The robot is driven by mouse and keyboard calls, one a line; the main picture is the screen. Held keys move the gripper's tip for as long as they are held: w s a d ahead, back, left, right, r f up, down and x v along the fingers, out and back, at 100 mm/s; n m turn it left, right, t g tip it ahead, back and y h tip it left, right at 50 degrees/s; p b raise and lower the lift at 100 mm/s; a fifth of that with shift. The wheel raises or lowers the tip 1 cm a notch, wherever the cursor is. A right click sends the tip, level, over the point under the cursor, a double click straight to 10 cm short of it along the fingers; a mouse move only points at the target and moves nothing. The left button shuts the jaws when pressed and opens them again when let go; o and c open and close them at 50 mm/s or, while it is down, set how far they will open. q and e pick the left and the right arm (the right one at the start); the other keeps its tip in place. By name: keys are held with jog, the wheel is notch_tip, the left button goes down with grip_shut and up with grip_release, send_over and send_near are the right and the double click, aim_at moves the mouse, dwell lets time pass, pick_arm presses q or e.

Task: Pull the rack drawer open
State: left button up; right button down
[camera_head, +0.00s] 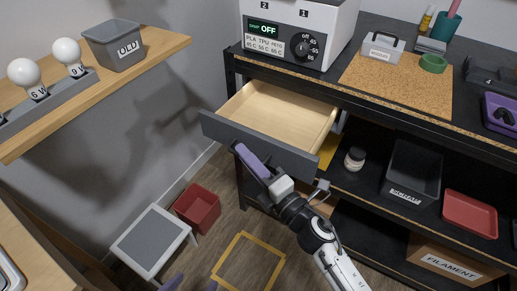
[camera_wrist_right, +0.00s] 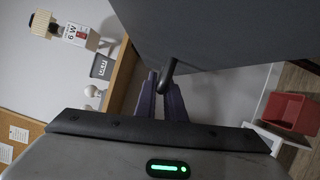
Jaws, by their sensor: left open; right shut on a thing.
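The rack drawer (camera_head: 282,108) is pulled out from under the bench top at the left end of the rack. Its pale wooden inside is empty, and its dark grey front (camera_head: 222,129) faces me. My right gripper (camera_head: 240,149) is at the drawer front with its purple fingers. In the right wrist view its fingers (camera_wrist_right: 161,95) are shut on the dark drawer handle (camera_wrist_right: 168,72); the grey drawer front also shows there (camera_wrist_right: 220,30).
A filament dryer (camera_head: 298,30) stands on the bench above the drawer. A red bin (camera_head: 197,207) and a grey-topped stool (camera_head: 151,243) stand on the floor to the left. Lower shelves hold a black bin (camera_head: 413,172) and a red tray (camera_head: 470,214). Floor before the drawer is mostly clear.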

jog(key=shift+s+a, duration=0.35)
jog(key=shift+s, duration=0.35)
jog(key=c, duration=1.9)
grip_release()
jog(key=shift+o, duration=0.3)
jog(key=shift+s, duration=0.1)
